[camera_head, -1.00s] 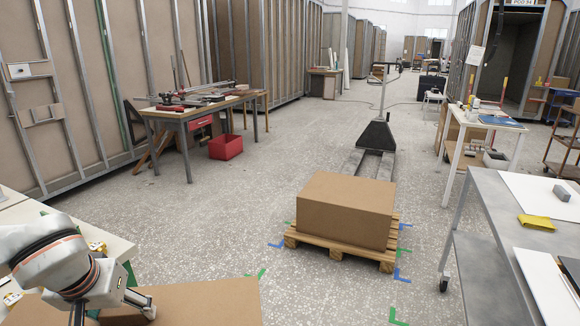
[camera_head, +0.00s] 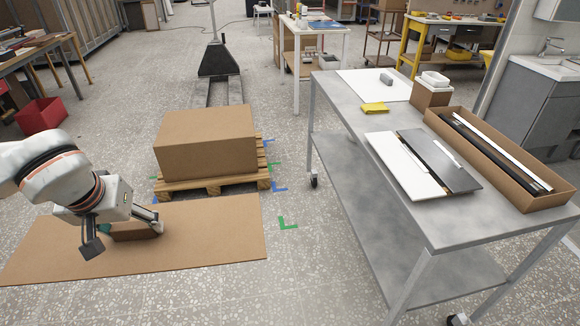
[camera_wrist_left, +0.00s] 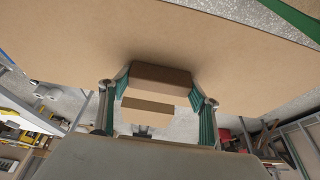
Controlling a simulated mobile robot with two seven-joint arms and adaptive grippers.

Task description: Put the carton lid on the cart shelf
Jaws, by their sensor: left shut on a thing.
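The carton lid (camera_head: 215,235) is a wide flat brown cardboard sheet with a raised brown block on it, low at the left of the head view. My left gripper (camera_head: 125,236) is shut on that block, one finger on each side. In the left wrist view the green-padded fingers of the gripper (camera_wrist_left: 160,98) clasp the block, and the lid (camera_wrist_left: 150,40) spreads beyond it. The lid looks held above the floor. The grey metal cart stands at the right, with its lower shelf (camera_head: 365,215) bare where visible, under the top. My right gripper is not in view.
A closed carton (camera_head: 205,142) sits on a wooden pallet (camera_head: 215,185) just beyond the lid. The cart top (camera_head: 340,105) holds white and dark panels, a yellow cloth and a long open box (camera_head: 545,200). Floor is clear between the lid and the cart.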

